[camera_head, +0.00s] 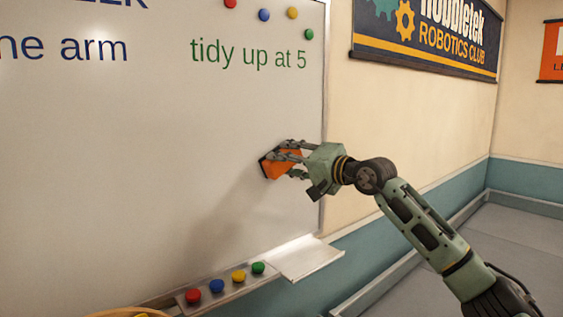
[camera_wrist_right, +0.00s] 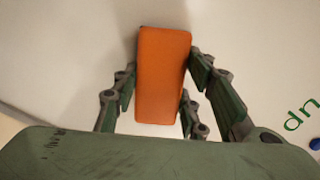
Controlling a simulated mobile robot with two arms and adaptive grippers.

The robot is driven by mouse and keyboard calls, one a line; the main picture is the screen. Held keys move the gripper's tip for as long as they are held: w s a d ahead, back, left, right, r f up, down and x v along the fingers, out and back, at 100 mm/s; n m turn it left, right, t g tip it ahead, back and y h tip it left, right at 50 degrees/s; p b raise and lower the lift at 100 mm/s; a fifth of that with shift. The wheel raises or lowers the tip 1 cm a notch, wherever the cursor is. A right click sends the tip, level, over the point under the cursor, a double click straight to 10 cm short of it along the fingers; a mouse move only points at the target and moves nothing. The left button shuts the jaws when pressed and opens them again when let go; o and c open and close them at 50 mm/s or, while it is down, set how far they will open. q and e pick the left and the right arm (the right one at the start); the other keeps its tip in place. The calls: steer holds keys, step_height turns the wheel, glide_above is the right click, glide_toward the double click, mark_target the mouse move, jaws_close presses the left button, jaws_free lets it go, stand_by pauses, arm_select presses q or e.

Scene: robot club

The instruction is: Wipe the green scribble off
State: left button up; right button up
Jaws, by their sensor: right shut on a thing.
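The whiteboard (camera_head: 120,170) fills the left of the head view. No green scribble shows on its bare surface; the green marks I see are the neat words "tidy up at 5" (camera_head: 248,55) near the top right. My right gripper (camera_head: 283,158) is shut on an orange block-shaped eraser (camera_head: 284,168) near the board's right edge. The eraser's dark face is against or very close to the board; I cannot tell which. In the right wrist view the eraser (camera_wrist_right: 163,75) sits between the fingers. The board right behind it is hidden. My left gripper is not in view.
Blue writing (camera_head: 95,50) and several round magnets (camera_head: 264,15) are at the board's top. Below, a ledge holds red, blue, yellow and green knobs (camera_head: 238,277), with an empty pale tray (camera_head: 303,258) at its right end. The board's middle is clear.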

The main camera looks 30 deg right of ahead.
steer(key=shift+w+d, duration=0.1)
steer(key=shift+d, duration=0.8)
steer(key=shift+s+a, duration=0.15)
steer(key=shift+a, duration=0.85)
steer(key=shift+s+a, duration=0.1)
steer(key=shift+a, duration=0.9)
steer(key=shift+s+a+b, duration=0.2)
steer(key=shift+a+b, duration=0.2)
steer(key=shift+a, duration=0.85)
steer(key=shift+s+a+b, duration=0.15)
steer(key=shift+a+b, duration=0.2)
steer(key=shift+a, duration=0.85)
steer(key=shift+s+a+b, duration=0.2)
steer(key=shift+a+b, duration=0.2)
steer(key=shift+a, duration=0.85)
steer(key=shift+a+b+v, duration=0.15)
steer(key=shift+b+v, duration=0.8)
steer(key=shift+v, duration=0.5)
steer(key=shift+a+b+v, duration=0.1)
steer(key=shift+b+v, duration=0.8)
steer(key=shift+v, duration=0.55)
